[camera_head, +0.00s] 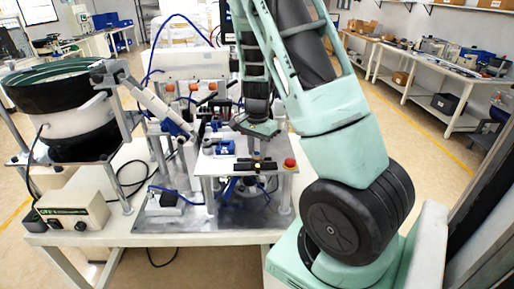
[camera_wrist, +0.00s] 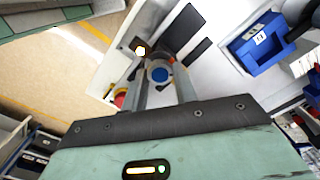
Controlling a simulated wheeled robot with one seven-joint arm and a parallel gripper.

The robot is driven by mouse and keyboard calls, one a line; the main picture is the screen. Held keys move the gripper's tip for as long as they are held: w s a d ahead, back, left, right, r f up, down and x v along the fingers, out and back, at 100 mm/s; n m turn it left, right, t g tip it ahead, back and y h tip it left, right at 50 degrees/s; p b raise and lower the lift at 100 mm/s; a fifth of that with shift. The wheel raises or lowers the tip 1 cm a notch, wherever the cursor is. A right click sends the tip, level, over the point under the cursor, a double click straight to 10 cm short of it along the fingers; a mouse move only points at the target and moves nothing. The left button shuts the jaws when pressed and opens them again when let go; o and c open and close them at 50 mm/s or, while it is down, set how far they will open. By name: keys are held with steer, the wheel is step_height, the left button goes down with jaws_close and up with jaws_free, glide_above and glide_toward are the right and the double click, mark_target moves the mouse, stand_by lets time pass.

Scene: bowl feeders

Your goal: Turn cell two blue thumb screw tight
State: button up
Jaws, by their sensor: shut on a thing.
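The blue thumb screw (camera_wrist: 160,74) shows in the wrist view as a round blue head inside a grey ring, between the two fingers of my gripper (camera_wrist: 162,82). The fingers are closed on its sides. In the head view my gripper (camera_head: 260,130) reaches down over the right part of the raised machine plate (camera_head: 228,166). The screw cannot be made out there, and the fingertips are hard to see.
A red button (camera_head: 290,162) is at the plate's right edge, close to the fingers in the wrist view (camera_wrist: 120,97). A blue block (camera_head: 223,147) stands on the plate to the left. A large bowl feeder (camera_head: 62,90) and a control box (camera_head: 72,211) are farther left.

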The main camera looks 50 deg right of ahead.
mark_target(257, 153)
steer(key=shift+w+d+r, duration=0.1)
stand_by(0.3)
steer(key=o, duration=1)
steer(key=shift+c, duration=0.2)
step_height(257, 153, up, 17)
steer(key=b, duration=0.1)
steer(key=shift+r+b, duration=0.15)
steer(key=shift+b, duration=0.2)
